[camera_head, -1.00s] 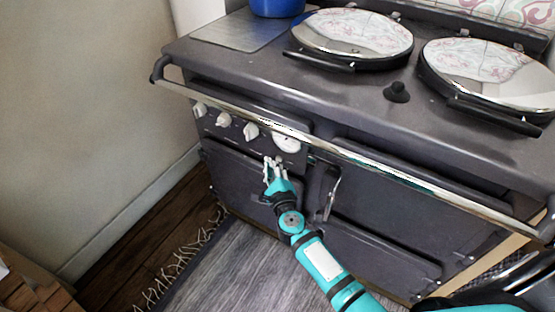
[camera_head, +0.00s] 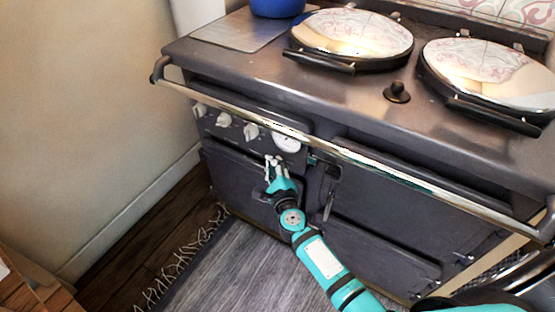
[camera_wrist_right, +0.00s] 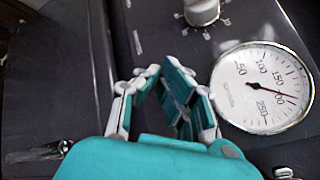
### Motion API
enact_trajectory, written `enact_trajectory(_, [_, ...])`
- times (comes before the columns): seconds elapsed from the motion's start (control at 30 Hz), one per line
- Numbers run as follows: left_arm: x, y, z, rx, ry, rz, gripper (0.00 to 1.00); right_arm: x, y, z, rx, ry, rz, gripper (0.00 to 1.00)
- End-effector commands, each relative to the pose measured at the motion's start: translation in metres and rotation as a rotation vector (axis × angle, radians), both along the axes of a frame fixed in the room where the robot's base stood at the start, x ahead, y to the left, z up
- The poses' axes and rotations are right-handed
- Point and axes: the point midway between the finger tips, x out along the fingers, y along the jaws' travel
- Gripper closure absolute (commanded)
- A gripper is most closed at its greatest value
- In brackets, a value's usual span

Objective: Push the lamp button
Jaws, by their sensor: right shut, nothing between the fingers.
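My right gripper (camera_head: 274,162) is shut and empty in front of the dark range cooker's control panel, just below the round white dial (camera_head: 287,143). In the right wrist view, the fingers (camera_wrist_right: 156,78) are drawn together, with the dial (camera_wrist_right: 262,88) to their right. A small shiny metal part (camera_wrist_right: 285,173) shows at the lower right edge of that view; I cannot tell if it is a button. No lamp is recognisable, and the fingers may hide part of the panel. Whether the fingertips touch the panel is unclear. My left gripper is not in view.
White knobs (camera_head: 251,131) line the panel left of the dial. A long metal rail (camera_head: 380,168) runs across the cooker's front above the gripper. Two round lids (camera_head: 352,34) and a blue pot (camera_head: 277,7) are on top. A fringed rug (camera_head: 215,275) lies below.

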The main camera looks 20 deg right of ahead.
Motion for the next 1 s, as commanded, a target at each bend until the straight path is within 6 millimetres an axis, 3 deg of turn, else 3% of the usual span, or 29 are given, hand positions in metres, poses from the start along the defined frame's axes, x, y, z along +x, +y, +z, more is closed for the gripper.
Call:
enact_trajectory(0.47, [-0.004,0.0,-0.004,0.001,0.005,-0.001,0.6,-0.006,0.008,0.0,0.001,0.001,0.001,1.0])
enact_trajectory(1.0, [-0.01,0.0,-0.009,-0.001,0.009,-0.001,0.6,-0.037,0.048,-0.001,0.003,0.002,0.0,1.0])
